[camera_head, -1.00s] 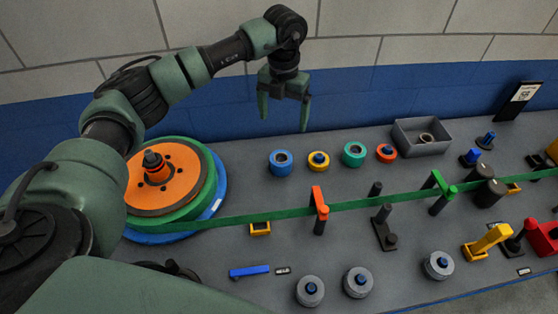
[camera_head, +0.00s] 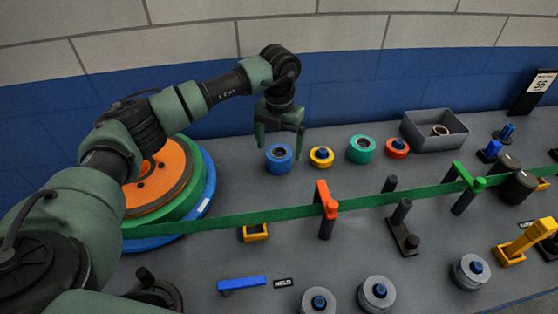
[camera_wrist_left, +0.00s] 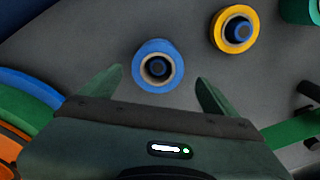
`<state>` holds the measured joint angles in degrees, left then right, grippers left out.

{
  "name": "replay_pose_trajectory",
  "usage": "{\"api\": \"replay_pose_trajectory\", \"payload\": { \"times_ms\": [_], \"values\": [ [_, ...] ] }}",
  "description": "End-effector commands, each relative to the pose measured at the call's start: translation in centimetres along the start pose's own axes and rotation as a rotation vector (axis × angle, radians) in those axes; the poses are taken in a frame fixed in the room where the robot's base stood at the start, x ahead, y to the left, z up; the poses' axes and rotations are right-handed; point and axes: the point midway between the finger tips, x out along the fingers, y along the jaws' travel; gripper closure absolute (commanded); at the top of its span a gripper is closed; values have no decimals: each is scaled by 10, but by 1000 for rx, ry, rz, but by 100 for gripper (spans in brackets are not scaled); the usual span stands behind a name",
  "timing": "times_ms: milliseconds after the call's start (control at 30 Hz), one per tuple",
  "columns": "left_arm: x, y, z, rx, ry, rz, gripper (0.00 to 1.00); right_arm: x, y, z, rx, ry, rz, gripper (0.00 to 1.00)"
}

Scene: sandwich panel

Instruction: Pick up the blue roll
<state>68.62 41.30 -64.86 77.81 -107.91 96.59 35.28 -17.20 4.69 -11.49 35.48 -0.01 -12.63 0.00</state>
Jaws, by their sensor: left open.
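The blue roll (camera_head: 279,158) stands on the grey panel, left of a row of coloured rolls. It is a short blue ring with a pale inner ring and dark core. My left gripper (camera_head: 279,144) is open above and just behind it in the head view, its fingers pointing down. In the left wrist view the blue roll (camera_wrist_left: 158,66) lies ahead of the two spread fingertips (camera_wrist_left: 157,76), roughly centred between them. Nothing is between the fingers that I can see as held. My right gripper is not in view.
A yellow roll (camera_head: 321,157), a green roll (camera_head: 361,149) and an orange roll (camera_head: 397,148) stand to the right. A grey bin (camera_head: 455,136) is beyond them. A green belt (camera_head: 270,217) crosses in front from the large orange, green and blue discs (camera_head: 207,178). A blue wall stands behind.

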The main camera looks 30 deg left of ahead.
Motion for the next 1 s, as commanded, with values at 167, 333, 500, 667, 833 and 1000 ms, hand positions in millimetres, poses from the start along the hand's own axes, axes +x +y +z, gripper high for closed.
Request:
{"api": "replay_pose_trajectory", "payload": {
  "times_ms": [167,333,500,667,833,1000],
  "values": [
    [22,3,2,0,6,1,10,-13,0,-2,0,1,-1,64],
    [46,4,3,0,3,-1,10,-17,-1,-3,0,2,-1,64],
    [53,4,3,1,1,0,10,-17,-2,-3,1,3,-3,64],
    [52,4,3,1,1,0,16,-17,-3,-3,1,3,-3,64],
    [52,4,3,1,1,0,63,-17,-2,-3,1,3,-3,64],
    [52,4,3,1,0,0,81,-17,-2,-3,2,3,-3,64]
  ]
}}
